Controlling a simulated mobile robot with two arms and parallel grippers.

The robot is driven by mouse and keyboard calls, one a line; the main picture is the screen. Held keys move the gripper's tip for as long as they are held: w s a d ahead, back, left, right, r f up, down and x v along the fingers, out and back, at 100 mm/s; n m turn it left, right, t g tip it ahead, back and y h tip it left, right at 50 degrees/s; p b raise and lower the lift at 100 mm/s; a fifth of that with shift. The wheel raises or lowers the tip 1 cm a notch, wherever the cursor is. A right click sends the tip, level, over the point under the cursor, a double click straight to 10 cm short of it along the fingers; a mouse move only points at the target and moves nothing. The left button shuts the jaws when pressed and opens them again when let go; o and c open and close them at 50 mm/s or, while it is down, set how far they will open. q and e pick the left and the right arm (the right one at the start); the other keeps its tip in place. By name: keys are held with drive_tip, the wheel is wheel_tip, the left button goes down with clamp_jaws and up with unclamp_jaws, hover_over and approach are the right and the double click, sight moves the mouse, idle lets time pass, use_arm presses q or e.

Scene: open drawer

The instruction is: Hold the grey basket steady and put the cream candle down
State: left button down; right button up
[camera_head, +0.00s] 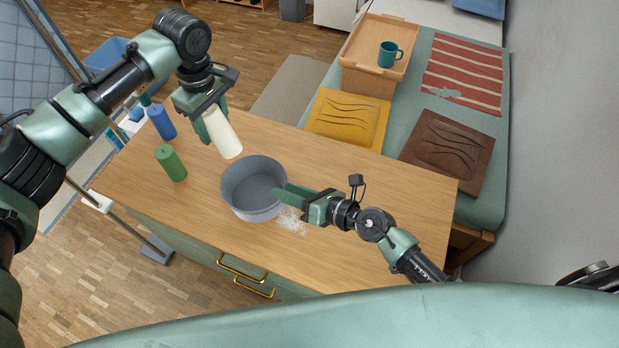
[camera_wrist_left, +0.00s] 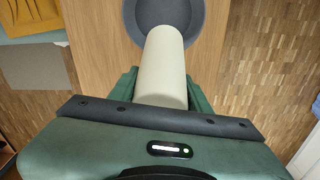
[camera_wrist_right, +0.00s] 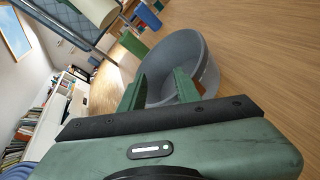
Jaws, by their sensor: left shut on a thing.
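The grey basket (camera_head: 238,205) stands upright on the wooden table and is empty as far as I see. My left gripper (camera_head: 208,118) is shut on the cream candle (camera_head: 224,138) and holds it tilted, above the table behind the basket. In the left wrist view the candle (camera_wrist_left: 166,68) points toward the basket (camera_wrist_left: 186,13) and overlaps its rim. My right gripper (camera_head: 284,194) is at the basket's right rim. In the right wrist view its fingers (camera_wrist_right: 158,92) are apart in front of the basket (camera_wrist_right: 182,55); I cannot tell if they touch it.
A blue candle (camera_head: 161,121) and a green candle (camera_head: 171,163) stand on the left of the table. A whitish patch (camera_head: 291,220) lies beside the basket. The table's right side (camera_head: 390,205) is clear. Beyond it is a bench with a yellow cushion (camera_head: 346,119).

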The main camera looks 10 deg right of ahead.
sight(281, 167)
drive_tip(key=w+d+n+t+h, duration=0.1)
drive_tip(key=w+d+n+h, duration=0.15)
drive_tip(key=d+n, duration=0.2)
drive_tip(key=shift+m, duration=0.35)
drive_tip(key=x, duration=0.8)
drive_tip(key=d+x, duration=0.1)
drive_tip(key=x, duration=0.3)
drive_tip(key=shift+w+a+f, duration=0.15)
drive_tip(key=shift+w+f, duration=0.15)
drive_tip(key=shift+f, duration=0.05)
clamp_jaws()
